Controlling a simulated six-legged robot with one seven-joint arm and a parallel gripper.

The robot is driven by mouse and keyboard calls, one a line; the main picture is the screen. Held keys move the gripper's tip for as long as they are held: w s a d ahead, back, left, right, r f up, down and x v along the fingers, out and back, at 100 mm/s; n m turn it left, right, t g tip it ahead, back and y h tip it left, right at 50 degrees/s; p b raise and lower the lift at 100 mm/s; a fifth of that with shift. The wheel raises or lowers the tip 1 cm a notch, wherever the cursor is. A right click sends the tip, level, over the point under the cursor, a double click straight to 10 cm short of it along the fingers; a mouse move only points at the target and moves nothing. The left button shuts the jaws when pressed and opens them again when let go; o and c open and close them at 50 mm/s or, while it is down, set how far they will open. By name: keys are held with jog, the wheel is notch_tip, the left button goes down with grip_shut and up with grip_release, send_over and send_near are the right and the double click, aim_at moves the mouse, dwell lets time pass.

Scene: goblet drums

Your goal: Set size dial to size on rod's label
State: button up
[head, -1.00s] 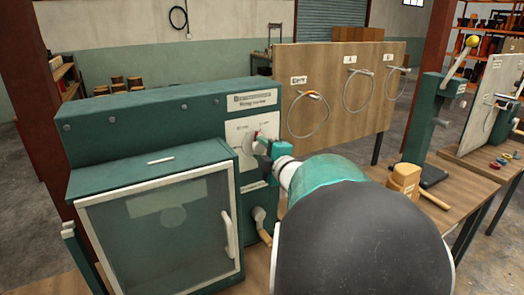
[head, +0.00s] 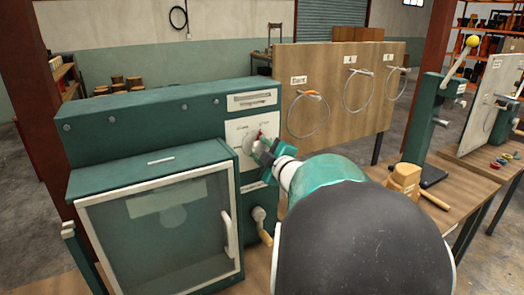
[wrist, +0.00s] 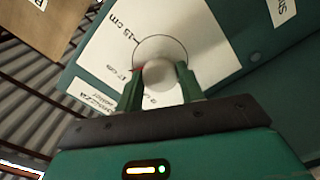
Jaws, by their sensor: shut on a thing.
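The size dial is a round pale knob (wrist: 160,73) on a white plate (head: 243,131) on the front of the green machine (head: 150,118). My gripper (head: 262,148) is shut on the knob; in the wrist view its two green fingers (wrist: 160,88) hold the knob from both sides. A small red pointer (wrist: 137,70) shows at the knob's left, near a printed mark that looks like 17 cm. A mark reading 15 cm stands above it; another, below, is partly hidden. I cannot make out a rod or its label.
The machine's glazed door (head: 165,230) and a wooden-handled crank (head: 261,225) are close by.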

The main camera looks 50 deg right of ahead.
jog(key=o, duration=1)
jog(key=v, duration=1.4)
